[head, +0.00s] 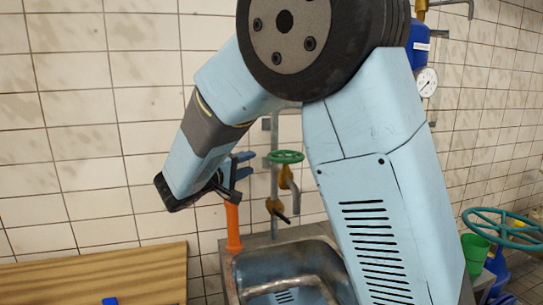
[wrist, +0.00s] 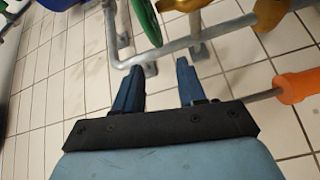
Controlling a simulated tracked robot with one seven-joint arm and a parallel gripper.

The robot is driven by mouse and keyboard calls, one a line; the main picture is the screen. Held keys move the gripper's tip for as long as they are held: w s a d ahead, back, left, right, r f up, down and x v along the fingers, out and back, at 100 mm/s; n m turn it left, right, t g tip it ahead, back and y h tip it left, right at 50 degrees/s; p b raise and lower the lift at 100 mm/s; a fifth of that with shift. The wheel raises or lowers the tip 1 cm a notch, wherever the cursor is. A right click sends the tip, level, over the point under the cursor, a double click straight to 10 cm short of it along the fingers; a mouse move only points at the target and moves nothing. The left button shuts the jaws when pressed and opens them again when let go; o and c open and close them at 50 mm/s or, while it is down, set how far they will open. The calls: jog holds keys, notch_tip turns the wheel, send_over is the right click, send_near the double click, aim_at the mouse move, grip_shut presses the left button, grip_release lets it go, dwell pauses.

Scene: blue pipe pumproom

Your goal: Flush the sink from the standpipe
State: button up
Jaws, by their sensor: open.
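The grey standpipe (head: 274,140) rises on the tiled wall behind the sink (head: 285,262), partly hidden by my arm. It carries a green handwheel (head: 285,156) and brass fittings (head: 287,178), with a lower brass tap (head: 274,205) above the basin. My gripper (head: 245,166) is open and empty, left of the handwheel. In the wrist view my gripper (wrist: 160,82) has its blue fingers apart, just short of a grey pipe (wrist: 195,38). The green wheel (wrist: 145,20) and brass fitting (wrist: 270,12) lie beyond, cut off by the top edge.
An orange-handled tool (head: 233,228) stands upright at the sink's back left; its handle (wrist: 298,87) is right of the fingers in the wrist view. A wooden board (head: 130,275) is at lower left. A larger teal handwheel (head: 500,228) and green bucket (head: 475,252) are at right.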

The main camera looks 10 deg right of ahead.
aim_at(271, 155)
jog(key=x, duration=1.1)
jog(key=shift+w+d, duration=0.1)
jog(key=shift+c, duration=0.4)
jog(key=shift+f, duration=0.15)
grip_shut()
